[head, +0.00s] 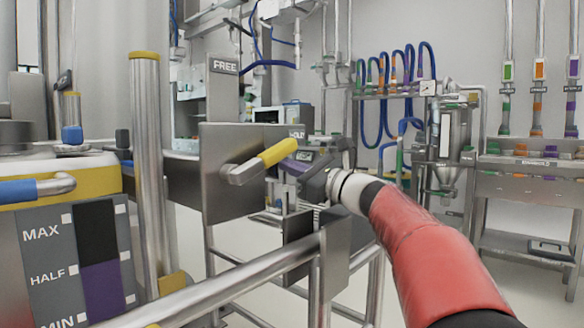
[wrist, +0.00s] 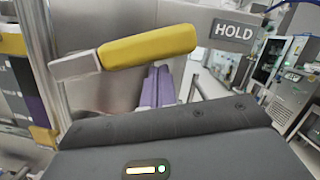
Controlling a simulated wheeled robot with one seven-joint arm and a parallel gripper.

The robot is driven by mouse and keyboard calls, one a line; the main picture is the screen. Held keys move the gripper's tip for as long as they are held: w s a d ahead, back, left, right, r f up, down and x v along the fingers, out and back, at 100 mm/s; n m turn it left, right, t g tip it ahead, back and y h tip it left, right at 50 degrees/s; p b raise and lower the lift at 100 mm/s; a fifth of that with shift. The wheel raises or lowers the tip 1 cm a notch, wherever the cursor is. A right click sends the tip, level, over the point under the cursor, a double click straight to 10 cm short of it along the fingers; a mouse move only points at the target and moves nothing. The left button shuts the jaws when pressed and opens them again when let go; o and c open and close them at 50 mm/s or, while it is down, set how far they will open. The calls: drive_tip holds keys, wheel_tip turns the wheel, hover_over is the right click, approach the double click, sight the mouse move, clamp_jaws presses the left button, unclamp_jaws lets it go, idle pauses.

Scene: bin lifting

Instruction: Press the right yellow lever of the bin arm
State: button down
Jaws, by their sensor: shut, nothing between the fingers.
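The yellow lever (head: 272,156) sits on a metal plate (head: 220,140) in the head view. Its silver end is at the lower left and its yellow grip slants up to the right, toward the HOLD label (head: 297,134). A FREE label (head: 224,66) is above the plate. The lever also shows in the wrist view (wrist: 148,46), with the HOLD label (wrist: 233,32) at its right. My gripper (wrist: 157,82) is shut and empty, its purple fingers just below the yellow grip. I cannot tell if they touch it. In the head view, the lever partly hides my gripper.
A metal rail (head: 215,290) crosses the front. A vertical post (head: 150,170) and a bin with MAX, HALF and MIN marks (head: 50,260) stand at left. Racks with blue hoses (head: 395,80) and a metal bench (head: 530,180) are behind at right.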

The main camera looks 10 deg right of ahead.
idle(0.4)
drive_tip(key=shift+r+n, duration=0.4)
drive_tip(key=shift+r, duration=0.05)
drive_tip(key=shift+a+r+p, duration=0.1)
drive_tip(key=shift+r+p, duration=0.1)
drive_tip(key=shift+p, duration=0.1)
drive_tip(key=shift+s+r+n+g+p, duration=0.1)
drive_tip(key=shift+r+n+g+p, duration=0.25)
drive_tip(key=shift+r+n, duration=0.5)
drive_tip(key=s+a+r+n+g+p, duration=0.3)
drive_tip(key=s+a+r+n, duration=0.2)
drive_tip(key=n, duration=0.8)
drive_tip(key=shift+a+r, duration=1.15)
drive_tip(key=shift+r, duration=0.6)
drive_tip(key=shift+s+n+g, duration=0.15)
drive_tip(key=shift+n+g, duration=0.1)
drive_tip(key=shift+n, duration=0.1)
drive_tip(key=shift+s, duration=0.1)
